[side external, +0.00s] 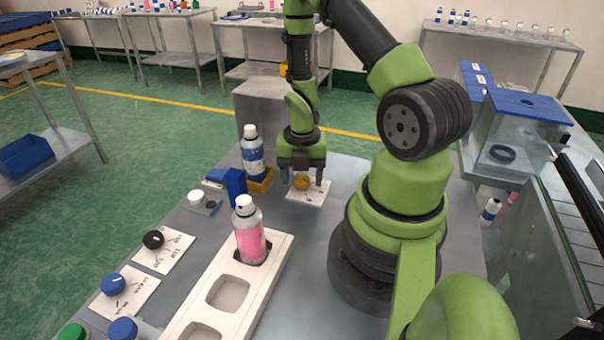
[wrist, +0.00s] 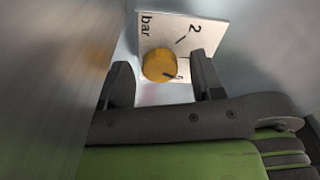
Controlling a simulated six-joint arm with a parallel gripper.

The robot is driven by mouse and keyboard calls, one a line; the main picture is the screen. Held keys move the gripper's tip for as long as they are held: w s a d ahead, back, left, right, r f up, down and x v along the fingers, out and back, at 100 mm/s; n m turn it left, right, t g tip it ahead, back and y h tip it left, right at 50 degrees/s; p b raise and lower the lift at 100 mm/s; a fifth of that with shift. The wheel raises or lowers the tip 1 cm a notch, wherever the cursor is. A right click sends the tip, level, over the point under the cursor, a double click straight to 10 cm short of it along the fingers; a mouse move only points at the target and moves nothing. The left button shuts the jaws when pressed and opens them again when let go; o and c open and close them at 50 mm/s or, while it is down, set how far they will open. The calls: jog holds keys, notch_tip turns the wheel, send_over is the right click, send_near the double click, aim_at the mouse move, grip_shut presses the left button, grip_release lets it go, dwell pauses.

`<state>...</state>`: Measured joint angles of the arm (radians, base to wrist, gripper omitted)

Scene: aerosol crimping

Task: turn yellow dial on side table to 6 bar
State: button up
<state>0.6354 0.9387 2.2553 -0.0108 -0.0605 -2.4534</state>
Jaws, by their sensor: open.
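The yellow dial (side external: 302,182) sits on a white scale plate (side external: 318,192) on the table, just beyond my arm's base. In the wrist view the yellow dial (wrist: 159,65) has a dark pointer line at its lower right, and the plate (wrist: 205,38) shows "bar", a "2" with a tick, and another mark partly hidden by the dial. My gripper (side external: 305,180) points down over the dial, with its fingers apart on either side. In the wrist view the fingers of my gripper (wrist: 163,85) are open, with the dial between and slightly beyond them; contact cannot be told.
A white and blue spray can (side external: 252,152) stands left of my gripper in a yellow holder (side external: 262,181), beside a blue block (side external: 236,184). A pink can (side external: 249,232) stands in a white tray (side external: 222,296). Black (side external: 153,240) and blue (side external: 113,284) dials lie further left.

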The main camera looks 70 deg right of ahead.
aim_at(302, 178)
jog(key=c, duration=0.9)
jog(key=shift+m, duration=2.1)
jog(key=o, duration=0.9)
notch_tip(302, 178, up, 10)
